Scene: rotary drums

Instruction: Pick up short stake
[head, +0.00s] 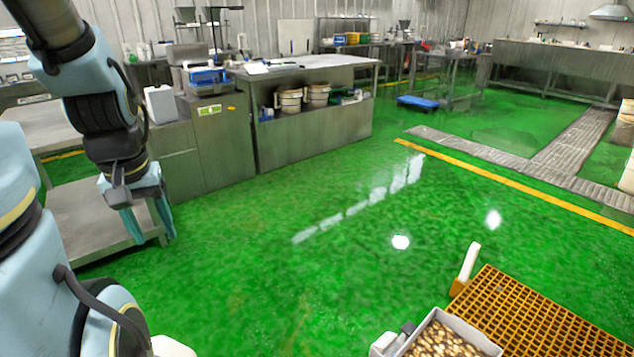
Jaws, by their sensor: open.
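My gripper (150,226) hangs at the left of the head view with its two teal fingers pointing down, apart and empty. It shows in front of a low metal shelf and the green floor. I cannot surely make out a short stake. A short pale upright piece (466,264) stands at the left corner of an orange grating at the lower right, far from my gripper. I cannot tell whether it is the stake.
The orange grating (530,312) and a grey bin (481,338) of small brown pieces are at the lower right. A metal counter (318,135) and cabinet (208,150) stand behind my gripper. The green floor (330,260) is clear in the middle.

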